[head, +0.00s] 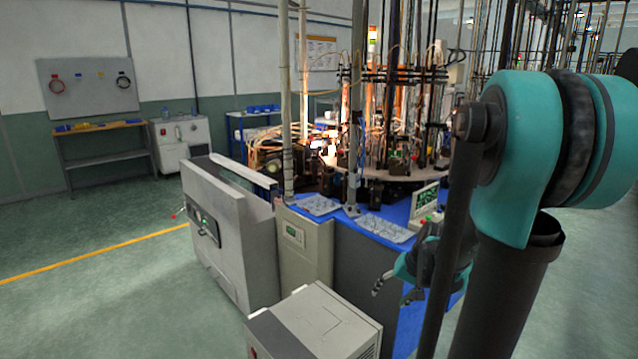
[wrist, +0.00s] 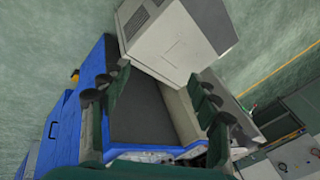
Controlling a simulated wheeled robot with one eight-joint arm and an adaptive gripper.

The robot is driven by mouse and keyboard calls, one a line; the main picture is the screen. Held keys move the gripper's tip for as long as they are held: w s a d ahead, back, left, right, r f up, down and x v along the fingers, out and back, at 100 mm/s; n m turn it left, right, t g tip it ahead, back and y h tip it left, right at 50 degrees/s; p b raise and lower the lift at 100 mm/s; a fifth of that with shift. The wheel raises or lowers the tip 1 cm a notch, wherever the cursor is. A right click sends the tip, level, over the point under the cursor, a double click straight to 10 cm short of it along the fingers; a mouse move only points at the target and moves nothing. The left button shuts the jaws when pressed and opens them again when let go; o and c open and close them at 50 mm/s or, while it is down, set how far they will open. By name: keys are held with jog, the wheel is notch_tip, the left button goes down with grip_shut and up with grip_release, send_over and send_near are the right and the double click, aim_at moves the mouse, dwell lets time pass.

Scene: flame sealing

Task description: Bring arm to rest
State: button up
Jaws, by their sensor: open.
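My arm fills the right side of the head view, with a large teal joint and dark links. My gripper (head: 394,291) hangs low beside the blue-topped workbench (head: 401,244), partly behind my dark arm link. In the wrist view, its two dark green fingers (wrist: 160,93) are spread wide apart. Nothing is between the fingers. I cannot tell the exact gap between the gripper and the bench side.
Clear trays (head: 384,228) and a small green-screened device (head: 425,203) sit on the bench. A grey-white cabinet (head: 315,325) stands in front, also in the wrist view (wrist: 178,38). A flame machine (head: 395,177) stands behind. Open floor (head: 110,310) lies at left.

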jog(key=s+a+f+n+h, duration=0.1)
jog(key=s+f+n+h, duration=0.1)
jog(key=s, duration=1)
jog(key=shift+s+a+f+n+t+h, duration=0.15)
jog(key=shift+s+f+n+t+h, duration=0.15)
jog(key=shift+n+h, duration=0.3)
